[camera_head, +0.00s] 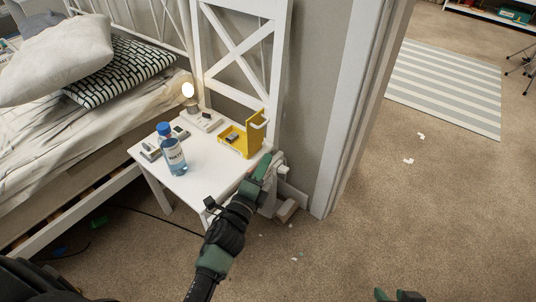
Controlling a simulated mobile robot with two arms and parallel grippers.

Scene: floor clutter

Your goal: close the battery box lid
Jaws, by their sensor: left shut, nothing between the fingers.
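The yellow battery box (233,149) sits on the white bedside table (195,182), near its right back side. Its lid (256,132) stands raised at the box's right side, with a pale handle-like part on it. Something small and grey lies inside the box. My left gripper (268,164) is shut and empty, at the table's right edge, just in front of and below the lid. I cannot tell if it touches the lid. My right gripper (398,295) shows only in part at the bottom edge; its fingers are too cut off to judge.
A water bottle (172,155) stands on the table left of the box, with small grey items near it. A lamp (189,93) stands behind. The bed (80,140) is at left, a wall and door frame (350,110) at right. Small white scraps lie on the carpet.

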